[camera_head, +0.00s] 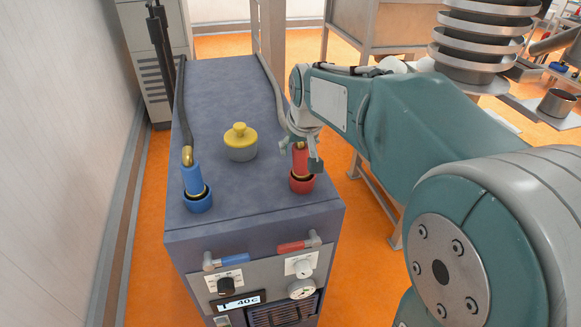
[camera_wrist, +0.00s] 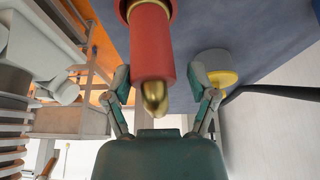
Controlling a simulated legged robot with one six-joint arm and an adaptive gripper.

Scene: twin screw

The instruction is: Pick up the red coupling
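The red coupling (camera_head: 300,157) stands upright in a red socket (camera_head: 302,184) at the front right of the blue-grey machine top. In the wrist view the coupling (camera_wrist: 153,50) is a red cylinder with a brass end (camera_wrist: 153,97) pointing toward my gripper. My gripper (camera_wrist: 160,80) is open, with one finger on each side of the coupling. The left finger looks very close to it; I cannot tell if they touch. A clear gap shows at the right finger. In the head view my gripper (camera_head: 311,150) is beside the coupling and partly hides it.
A blue coupling (camera_head: 193,180) with a hose sits in a blue socket (camera_head: 198,202) at the left. A yellow-topped knob (camera_head: 240,140) stands between the couplings. Red and blue handles (camera_head: 297,245) are on the front panel. A wall (camera_head: 70,150) runs along the left.

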